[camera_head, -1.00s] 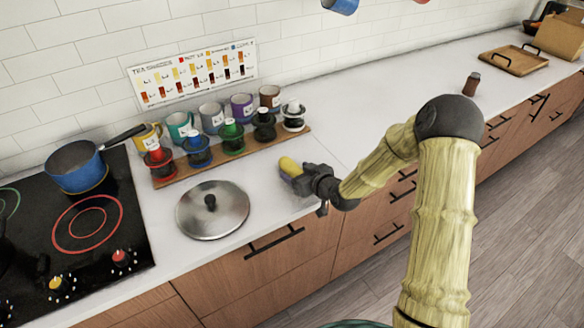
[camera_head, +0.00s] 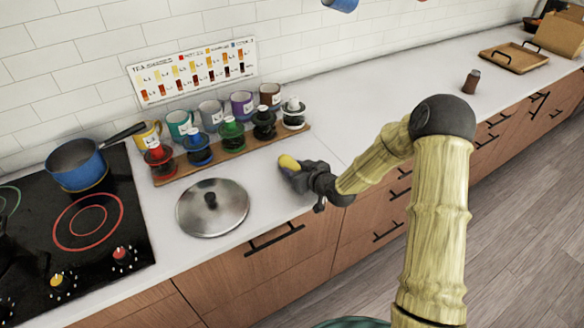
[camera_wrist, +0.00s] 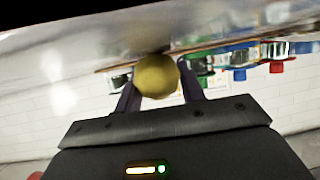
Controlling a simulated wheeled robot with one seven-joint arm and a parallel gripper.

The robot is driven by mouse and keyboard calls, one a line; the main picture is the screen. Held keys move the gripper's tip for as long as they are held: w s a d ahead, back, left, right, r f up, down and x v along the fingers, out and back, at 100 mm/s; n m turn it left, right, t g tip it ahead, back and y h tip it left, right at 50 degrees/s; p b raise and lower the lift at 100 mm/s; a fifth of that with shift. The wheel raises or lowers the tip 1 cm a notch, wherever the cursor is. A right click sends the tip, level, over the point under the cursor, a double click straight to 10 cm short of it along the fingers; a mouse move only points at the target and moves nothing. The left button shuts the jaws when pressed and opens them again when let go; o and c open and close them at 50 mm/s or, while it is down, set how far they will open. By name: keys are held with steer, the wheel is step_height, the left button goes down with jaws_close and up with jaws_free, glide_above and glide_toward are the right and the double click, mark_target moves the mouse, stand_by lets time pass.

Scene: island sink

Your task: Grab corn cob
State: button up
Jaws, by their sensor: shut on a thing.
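The corn cob (camera_head: 289,163) is yellow and shows at the tip of my gripper (camera_head: 292,170), over the counter to the right of the pot lid. In the wrist view the corn cob (camera_wrist: 156,76) shows its rounded yellow end between the two fingers of my gripper (camera_wrist: 156,84). The fingers are shut on it. Most of its length is hidden from the wrist view. I cannot tell whether it is clear of the counter.
A metal lid (camera_head: 212,208) lies left of my gripper. Behind it a wooden rack (camera_head: 236,149) holds several coloured jars, with mugs behind. A blue pot (camera_head: 77,166) stands on the black cooktop (camera_head: 80,230).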

mark_target(296, 166)
step_height(296, 166, up, 10)
steer(key=shift+b, duration=0.35)
stand_by(0.4)
steer(key=shift+w, duration=0.1)
stand_by(0.4)
